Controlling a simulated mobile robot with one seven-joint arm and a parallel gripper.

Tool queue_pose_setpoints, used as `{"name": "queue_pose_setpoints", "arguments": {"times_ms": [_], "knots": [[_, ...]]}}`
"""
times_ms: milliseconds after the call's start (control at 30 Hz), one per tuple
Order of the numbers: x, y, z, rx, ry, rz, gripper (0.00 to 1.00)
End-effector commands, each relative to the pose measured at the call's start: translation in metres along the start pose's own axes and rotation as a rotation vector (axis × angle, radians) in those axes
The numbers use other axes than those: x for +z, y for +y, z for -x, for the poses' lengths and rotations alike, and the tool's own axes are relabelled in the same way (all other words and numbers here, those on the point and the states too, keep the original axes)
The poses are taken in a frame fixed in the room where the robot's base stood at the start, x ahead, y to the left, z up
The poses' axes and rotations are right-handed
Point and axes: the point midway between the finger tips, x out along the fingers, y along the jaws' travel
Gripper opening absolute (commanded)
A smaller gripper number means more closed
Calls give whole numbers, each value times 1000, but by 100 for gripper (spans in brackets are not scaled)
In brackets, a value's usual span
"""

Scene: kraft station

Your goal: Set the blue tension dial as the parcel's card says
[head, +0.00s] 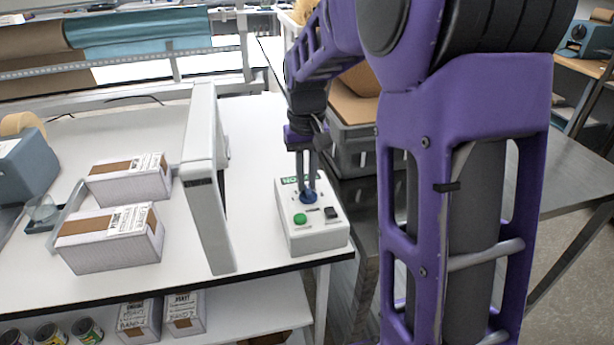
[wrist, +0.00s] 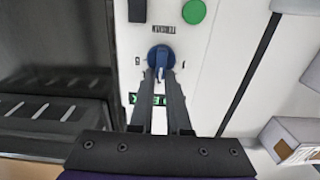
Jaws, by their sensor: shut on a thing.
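The blue tension dial (head: 308,196) is on top of a white control box (head: 318,239) near the table's right front edge. My gripper (head: 308,190) comes down from above with its fingers closed on the dial. In the wrist view the dial (wrist: 161,56) sits between my fingertips (wrist: 161,72), with small marks around it too small to read. A pale stripe shows below the dial between the fingers. Two white parcels (head: 130,182) (head: 110,243) with brown tape and printed labels lie on the table at left. The label text is not readable.
The box also has a green button (head: 300,219), a black switch (head: 331,212) and a green display, partly hidden by my fingers. A tall grey panel (head: 205,180) stands between parcels and box. A grey crate (head: 355,150) is behind the box at right.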

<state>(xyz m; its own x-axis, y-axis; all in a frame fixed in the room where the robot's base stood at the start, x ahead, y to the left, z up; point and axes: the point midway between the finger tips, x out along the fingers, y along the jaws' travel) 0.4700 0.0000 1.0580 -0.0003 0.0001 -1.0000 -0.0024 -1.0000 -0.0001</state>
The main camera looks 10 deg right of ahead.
Motion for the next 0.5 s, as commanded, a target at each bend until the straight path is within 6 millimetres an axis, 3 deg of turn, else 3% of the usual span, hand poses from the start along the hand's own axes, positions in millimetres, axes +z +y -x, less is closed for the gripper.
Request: {"name": "queue_pose_setpoints", "arguments": {"times_ms": [367, 400, 500], "knots": [[0, 0, 1, 0, 2, 3, 0], [0, 0, 1, 0, 2, 3, 20], [0, 0, 1, 0, 2, 3, 38]]}}
